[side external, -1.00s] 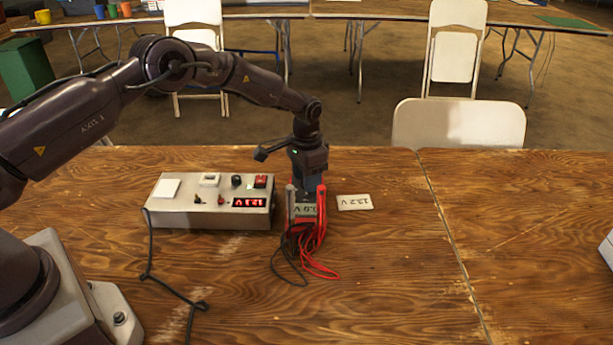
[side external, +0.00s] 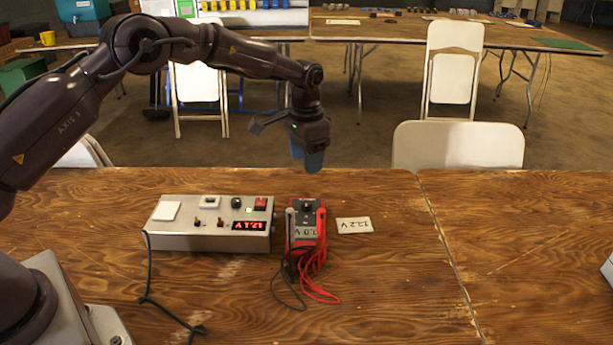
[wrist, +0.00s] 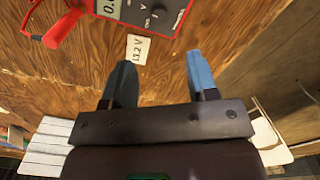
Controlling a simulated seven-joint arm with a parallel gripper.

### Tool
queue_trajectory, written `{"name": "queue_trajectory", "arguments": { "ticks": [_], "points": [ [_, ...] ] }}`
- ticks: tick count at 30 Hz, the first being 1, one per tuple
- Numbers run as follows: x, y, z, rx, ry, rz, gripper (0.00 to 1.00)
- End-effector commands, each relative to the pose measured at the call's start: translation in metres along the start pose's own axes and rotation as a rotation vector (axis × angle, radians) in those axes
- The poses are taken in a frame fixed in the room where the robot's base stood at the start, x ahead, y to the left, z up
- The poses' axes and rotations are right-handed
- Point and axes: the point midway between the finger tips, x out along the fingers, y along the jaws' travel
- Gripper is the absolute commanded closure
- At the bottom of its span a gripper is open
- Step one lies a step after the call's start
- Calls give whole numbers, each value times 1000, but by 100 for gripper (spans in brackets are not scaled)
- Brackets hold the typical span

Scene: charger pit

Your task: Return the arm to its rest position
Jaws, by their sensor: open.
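My gripper (side external: 313,168) hangs in the air above and behind the multimeter, apart from it and holding nothing. In the wrist view my gripper (wrist: 158,72) shows its two blue fingers spread apart with only wood between them. The red and grey multimeter (side external: 306,215) lies on the table with red and dark leads bunched at its near end. It also shows at the top of the wrist view (wrist: 135,12). A white card (side external: 354,225) marked with a voltage lies just right of the multimeter.
A grey power box (side external: 210,225) with a red display and switches stands left of the multimeter, a black cable trailing from it. A white folding chair (side external: 458,145) stands behind the table edge.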

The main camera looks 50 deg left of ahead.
Motion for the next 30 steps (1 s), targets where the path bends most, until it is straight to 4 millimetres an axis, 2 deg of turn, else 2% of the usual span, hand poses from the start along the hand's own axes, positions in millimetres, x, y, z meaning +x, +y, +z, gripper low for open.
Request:
{"name": "queue_trajectory", "arguments": {
  "ticks": [1,6,17,20,22,26,30],
  "points": [
    [-7,0,0,0,3,-1,47],
    [-15,0,0,0,1,0,47],
    [-14,0,-1,-23,8,1,47],
    [3,7,12,-42,-31,17,47],
    [1,11,25,-59,-48,21,47],
    [-26,21,55,-92,-46,13,47],
    [-66,33,92,-128,-17,-2,47]
  ]
}}
